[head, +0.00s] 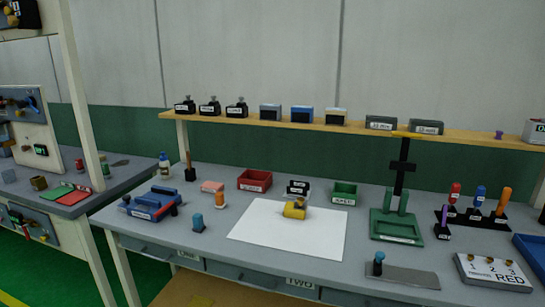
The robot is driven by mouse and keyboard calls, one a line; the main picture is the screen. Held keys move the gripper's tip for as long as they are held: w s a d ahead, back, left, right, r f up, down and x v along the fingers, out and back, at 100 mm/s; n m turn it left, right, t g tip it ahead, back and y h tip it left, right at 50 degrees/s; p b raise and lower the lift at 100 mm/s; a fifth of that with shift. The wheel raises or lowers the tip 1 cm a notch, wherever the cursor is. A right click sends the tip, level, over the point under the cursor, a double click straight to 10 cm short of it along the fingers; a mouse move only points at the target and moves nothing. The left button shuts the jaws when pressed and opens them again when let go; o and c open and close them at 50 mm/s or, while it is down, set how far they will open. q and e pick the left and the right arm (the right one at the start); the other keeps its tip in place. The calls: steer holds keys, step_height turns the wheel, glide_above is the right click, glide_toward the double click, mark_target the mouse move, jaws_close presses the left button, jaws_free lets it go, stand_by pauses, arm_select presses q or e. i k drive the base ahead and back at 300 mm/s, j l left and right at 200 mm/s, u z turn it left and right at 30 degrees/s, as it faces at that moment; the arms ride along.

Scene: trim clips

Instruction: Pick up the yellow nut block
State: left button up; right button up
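The yellow nut block (294,212) lies near the back edge of a white sheet (285,240) on the grey workbench. It is small in the view, and its fine shape is hard to make out. A black labelled holder (298,187) stands just behind it. Neither of my grippers shows in the head view.
Red (254,180) and green (344,193) bins stand behind the sheet. A blue vise-like fixture (152,203) is at left. A green stand (396,227) and a tool rack (472,219) are at right. A shelf (360,130) crosses behind. The front of the sheet is clear.

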mark_target(288, 211)
steer(key=i+j+z, duration=0.35)
steer(key=i+j, duration=0.2)
steer(key=j, duration=0.15)
steer(key=i+j+z, duration=0.2)
steer(key=j, duration=0.2)
